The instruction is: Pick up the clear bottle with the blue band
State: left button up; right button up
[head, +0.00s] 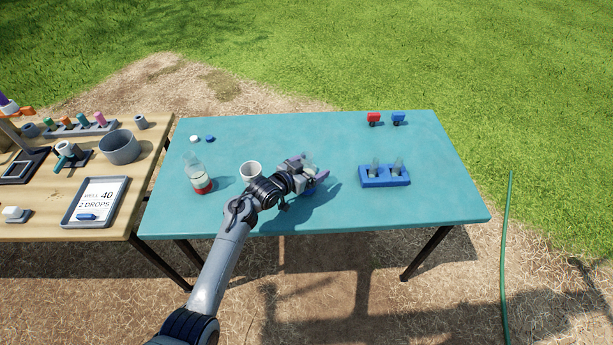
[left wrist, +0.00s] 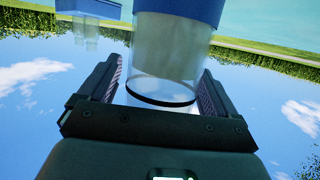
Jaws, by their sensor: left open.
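The clear bottle with the blue band (head: 309,157) stands on the teal table, mostly hidden behind my left gripper (head: 309,175) in the head view. In the left wrist view, the bottle (left wrist: 168,60) is between the two fingers of my left gripper (left wrist: 160,82), with its blue band (left wrist: 182,8) at the top of the picture. The fingers are open on either side of it. I cannot tell whether either finger touches it. My right gripper is in neither view.
A red-banded clear bottle (head: 194,167) and a white cup (head: 251,172) stand left of my gripper. A blue rack (head: 371,183) with clear vials is to the right. Small red (head: 374,117) and blue (head: 398,117) items sit at the back. A wooden table (head: 60,228) adjoins on the left.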

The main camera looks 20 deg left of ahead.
pick_arm(q)
jog(key=shift+r, duration=0.1)
jog(key=c, duration=1.2)
jog(key=shift+r, duration=0.1)
